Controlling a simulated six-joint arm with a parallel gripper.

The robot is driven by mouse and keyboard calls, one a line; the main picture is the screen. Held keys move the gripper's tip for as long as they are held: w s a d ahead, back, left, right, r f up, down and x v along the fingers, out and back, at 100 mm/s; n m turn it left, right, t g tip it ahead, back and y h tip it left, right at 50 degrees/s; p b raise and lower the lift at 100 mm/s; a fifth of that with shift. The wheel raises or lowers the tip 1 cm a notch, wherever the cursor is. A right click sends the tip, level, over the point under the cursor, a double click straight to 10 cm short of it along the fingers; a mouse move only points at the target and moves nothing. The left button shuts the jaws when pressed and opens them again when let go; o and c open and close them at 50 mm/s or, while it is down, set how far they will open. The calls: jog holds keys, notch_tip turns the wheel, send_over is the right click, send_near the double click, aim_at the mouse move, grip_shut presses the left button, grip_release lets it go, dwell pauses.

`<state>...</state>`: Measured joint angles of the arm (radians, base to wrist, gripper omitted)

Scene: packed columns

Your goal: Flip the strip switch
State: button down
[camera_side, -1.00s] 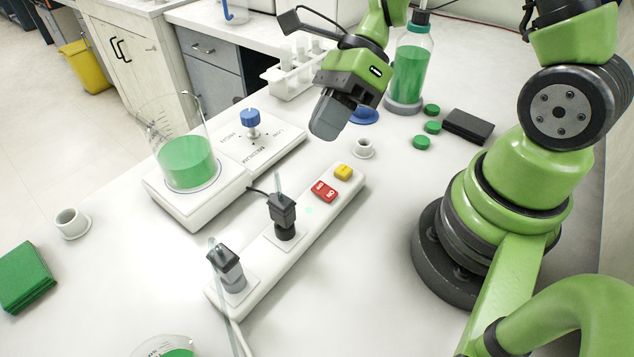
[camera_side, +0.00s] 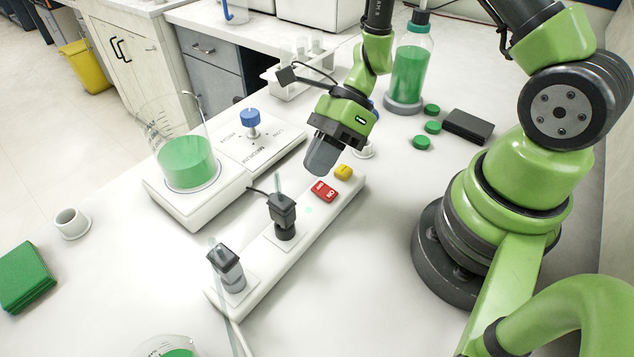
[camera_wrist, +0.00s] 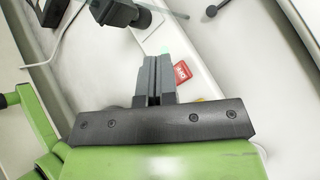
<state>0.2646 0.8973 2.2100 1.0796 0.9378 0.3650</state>
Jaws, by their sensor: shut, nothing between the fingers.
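The white power strip (camera_side: 265,262) lies diagonally on the bench in the side view. Its red rocker switch (camera_side: 325,191) is near the far end, with a yellow button (camera_side: 343,172) just beyond it. My gripper (camera_side: 321,160) is shut and empty, held above the far end of the strip, close to the red switch. In the wrist view the shut fingers (camera_wrist: 155,68) point along the strip (camera_wrist: 192,50). The red switch (camera_wrist: 182,72) shows just right of the fingers, and the yellow button is mostly hidden behind my gripper.
Two dark plugs (camera_side: 283,214) (camera_side: 227,268) stand in the strip's sockets. A hotplate (camera_side: 190,205) with a beaker of green liquid (camera_side: 186,160) is to the left. A green bottle (camera_side: 409,70), green caps and a black box (camera_side: 468,126) stand behind right. The bench right of the strip is clear.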

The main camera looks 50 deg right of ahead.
aim_at(322, 188)
jog(key=shift+w+f, duration=0.1)
jog(key=shift+f, duration=0.55)
jog(key=shift+f, duration=0.15)
dwell(1.5)
jog(key=shift+f, duration=0.3)
jog(key=shift+w+f, duration=0.1)
jog(key=shift+f, duration=0.2)
dwell(0.6)
dwell(0.3)
jog(key=shift+r, duration=0.75)
jog(key=shift+r, duration=0.15)
jog(key=shift+s+r, duration=0.2)
jog(key=shift+r, duration=0.6)
jog(key=shift+s+r, duration=0.15)
jog(key=shift+r, duration=0.6)
jog(key=shift+s+r, duration=0.2)
jog(key=shift+r, duration=0.6)
